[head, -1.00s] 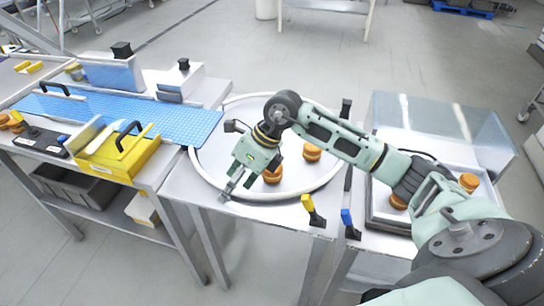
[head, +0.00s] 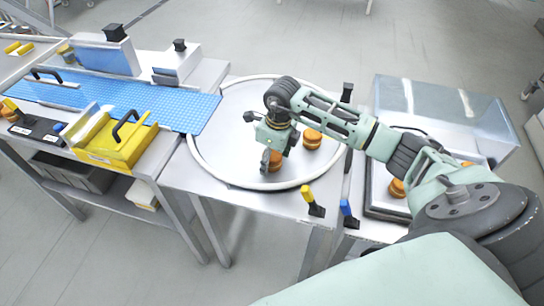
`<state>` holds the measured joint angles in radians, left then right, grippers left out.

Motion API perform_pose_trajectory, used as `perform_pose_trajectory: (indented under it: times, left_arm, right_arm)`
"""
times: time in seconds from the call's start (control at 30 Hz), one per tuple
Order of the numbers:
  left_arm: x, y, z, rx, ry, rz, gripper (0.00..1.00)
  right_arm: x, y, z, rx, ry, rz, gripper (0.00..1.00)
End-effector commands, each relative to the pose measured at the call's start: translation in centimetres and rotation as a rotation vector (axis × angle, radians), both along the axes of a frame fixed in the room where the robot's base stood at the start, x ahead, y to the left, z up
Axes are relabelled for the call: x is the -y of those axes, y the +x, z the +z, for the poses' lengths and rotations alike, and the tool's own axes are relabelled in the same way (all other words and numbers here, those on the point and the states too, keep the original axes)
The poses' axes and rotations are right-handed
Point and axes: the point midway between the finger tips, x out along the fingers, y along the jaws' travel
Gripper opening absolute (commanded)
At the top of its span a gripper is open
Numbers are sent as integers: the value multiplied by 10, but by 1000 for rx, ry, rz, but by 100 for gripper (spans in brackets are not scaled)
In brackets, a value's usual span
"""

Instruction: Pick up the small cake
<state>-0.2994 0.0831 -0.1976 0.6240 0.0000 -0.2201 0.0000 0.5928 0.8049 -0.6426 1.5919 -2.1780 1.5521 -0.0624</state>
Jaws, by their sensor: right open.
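Two small orange-brown cakes sit on the round white tray on the metal table. One small cake (head: 275,162) is nearer the front and partly hidden behind my right gripper. The other small cake (head: 312,139) stands a little to the right and behind, in clear view. My right gripper (head: 267,165) points down over the round tray (head: 222,108), open, with its fingers at the nearer cake. I cannot tell whether it touches the cake. My left gripper is out of view.
A blue perforated conveyor belt (head: 185,112) and a yellow box with a black handle (head: 118,145) lie to the left. At the right, a tray under a clear cover (head: 440,110) holds more cakes (head: 397,188). Yellow (head: 313,203) and blue (head: 347,213) handled pieces stand at the front edge.

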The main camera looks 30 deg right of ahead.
Motion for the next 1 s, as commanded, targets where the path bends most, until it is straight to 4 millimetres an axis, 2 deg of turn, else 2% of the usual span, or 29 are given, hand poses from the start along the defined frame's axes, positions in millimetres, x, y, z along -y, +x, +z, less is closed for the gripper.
perform_pose_trajectory:
  times: [0.1, 0.2, 0.53, 0.87, 1.0]
  left_arm:
    - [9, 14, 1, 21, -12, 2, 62]
    - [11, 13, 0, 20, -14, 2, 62]
    - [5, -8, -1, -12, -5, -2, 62]
    - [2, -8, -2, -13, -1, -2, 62]
    - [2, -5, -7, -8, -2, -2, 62]
  right_arm:
    - [0, 0, -1, 0, 0, 0, 65]
    - [0, 0, -1, 1, 0, 0, 63]
    - [0, 0, 0, 1, 0, 0, 35]
    - [0, 1, 1, 2, 0, 0, 33]
    - [1, 2, 9, 4, 0, 0, 33]
